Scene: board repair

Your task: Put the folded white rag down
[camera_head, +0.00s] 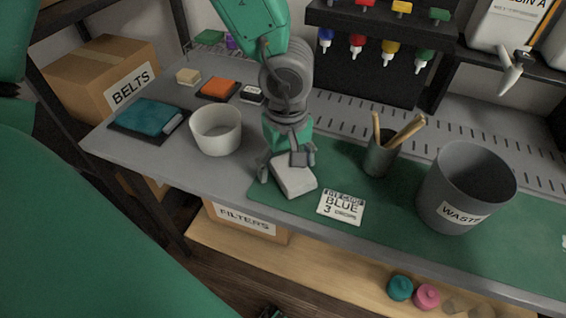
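The folded white rag (294,180) is a pale, block-shaped bundle at the front left of the green mat (390,219). The fingers look closed around the rag's far part, but the contact is partly hidden. The rag is at or just above the mat; I cannot tell if it touches.
A card reading BLUE 3 (341,206) lies right of the rag. A brush cup (381,155) and a grey WASTE bin (464,186) stand further right. A white bowl (216,131) and teal cloth (148,115) are left. The table's front edge is close to the rag.

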